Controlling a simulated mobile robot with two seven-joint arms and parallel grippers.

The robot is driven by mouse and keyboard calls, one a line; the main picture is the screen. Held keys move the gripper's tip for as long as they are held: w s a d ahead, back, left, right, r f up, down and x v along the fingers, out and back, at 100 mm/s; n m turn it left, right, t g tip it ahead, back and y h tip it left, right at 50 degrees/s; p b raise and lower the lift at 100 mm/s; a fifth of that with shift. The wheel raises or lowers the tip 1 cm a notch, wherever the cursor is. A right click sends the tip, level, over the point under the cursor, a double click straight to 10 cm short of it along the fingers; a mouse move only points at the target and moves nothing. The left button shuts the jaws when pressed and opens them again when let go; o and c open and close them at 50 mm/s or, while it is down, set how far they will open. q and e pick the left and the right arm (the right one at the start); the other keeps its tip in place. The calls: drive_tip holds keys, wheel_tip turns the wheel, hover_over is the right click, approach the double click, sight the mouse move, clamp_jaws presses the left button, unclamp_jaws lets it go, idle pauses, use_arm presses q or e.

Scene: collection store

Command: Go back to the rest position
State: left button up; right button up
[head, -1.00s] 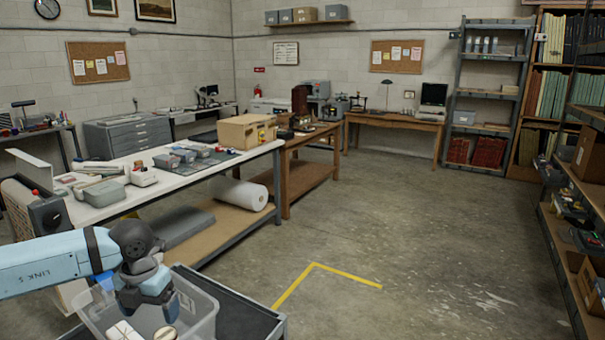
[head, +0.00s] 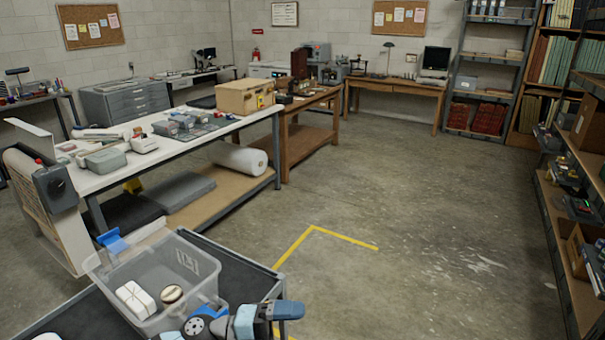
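A clear plastic bin (head: 150,322) stands on a dark cart top (head: 245,292) at the bottom left. A white package tied with string (head: 135,298) and a small round tan-lidded item (head: 172,294) lie in it. Part of my arm, grey and light blue with a blue end, shows low at the bottom edge, right of and in front of the bin. I take it for my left arm; its fingers cannot be made out clearly, and nothing is seen held in them. My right gripper is not in view.
A blue piece (head: 112,242) is at the bin's far left corner. A white workbench (head: 95,180) with boxes and tools stands behind the cart. Yellow tape (head: 345,240) marks the floor. The floor at the centre and right is clear up to the shelves (head: 560,235).

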use_arm(q)
drive_tip(key=s+a+f+n+t+y+p, duration=0.1)
drive_tip(key=a+f+n+t+y, duration=0.6)
drive_tip(key=n, duration=0.5)
drive_tip(key=s+a+f+n+t+y+p, duration=0.1)
drive_tip(key=a+f+n+t+y, duration=0.25)
drive_tip(key=n+t, duration=0.7)
drive_tip(key=s+a+f+n+g+y, duration=0.5)
drive_tip(key=s+a+f+n+g, duration=0.1)
drive_tip(key=s+f, duration=0.5)
drive_tip(key=shift+s+a+f+n, duration=0.3)
drive_tip(key=shift+a+f+n, duration=0.15)
drive_tip(key=shift+a+f, duration=0.35)
drive_tip(key=shift+s+a+f+g+y, duration=0.1)
drive_tip(key=shift+s+f+g+y, duration=0.05)
drive_tip(key=shift+f+g+y, duration=0.15)
drive_tip(key=shift+c, duration=0.2)
